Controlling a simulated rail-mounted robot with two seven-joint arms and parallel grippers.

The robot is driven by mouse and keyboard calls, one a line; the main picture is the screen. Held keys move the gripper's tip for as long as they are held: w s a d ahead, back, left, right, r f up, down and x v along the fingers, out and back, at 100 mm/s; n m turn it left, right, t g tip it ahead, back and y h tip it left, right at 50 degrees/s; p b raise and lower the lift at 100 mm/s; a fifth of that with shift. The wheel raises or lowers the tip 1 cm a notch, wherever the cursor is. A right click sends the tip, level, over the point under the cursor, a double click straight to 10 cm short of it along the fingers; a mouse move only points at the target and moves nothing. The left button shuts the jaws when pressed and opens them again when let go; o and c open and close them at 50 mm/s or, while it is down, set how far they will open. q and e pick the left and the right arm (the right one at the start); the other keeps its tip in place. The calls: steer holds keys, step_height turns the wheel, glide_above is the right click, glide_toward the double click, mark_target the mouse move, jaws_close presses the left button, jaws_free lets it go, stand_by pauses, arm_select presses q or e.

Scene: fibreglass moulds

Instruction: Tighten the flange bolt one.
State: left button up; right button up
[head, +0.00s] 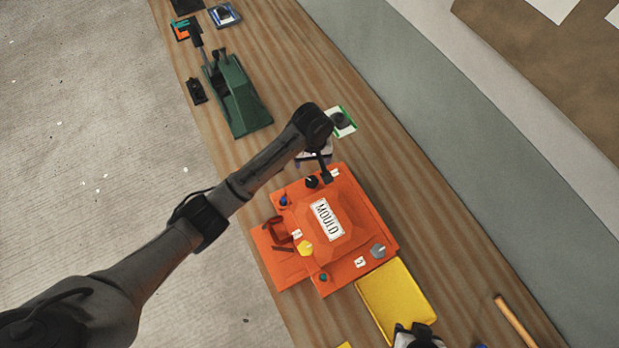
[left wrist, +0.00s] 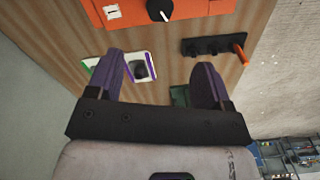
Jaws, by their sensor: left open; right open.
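The orange mould (head: 368,213) sits on the wooden bench with a "MOULD" label on top. A black bolt knob (head: 311,182) is at its far corner beside a small white tag (head: 335,172) that I cannot read clearly. This knob also shows in the left wrist view (left wrist: 158,9), with a white pointer line. A yellow knob (head: 305,248) and a grey knob (head: 378,251) also have tags. My left gripper (head: 315,157) is open just beyond the black knob; its empty, spread fingers show in the left wrist view (left wrist: 161,65). My right gripper (head: 418,337) is partly cut off at the bottom edge, open.
A yellow pad (head: 396,300) lies near the mould. A green fixture (head: 237,95) stands farther up the bench. A white-and-green card (head: 343,121) with a dark round piece is beside my left gripper. A black holder with an orange end (left wrist: 213,47) shows in the left wrist view.

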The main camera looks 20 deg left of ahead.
mark_target(312, 180)
arm_select(q)
step_height(312, 180, down, 12)
steer(key=shift+f, duration=0.85)
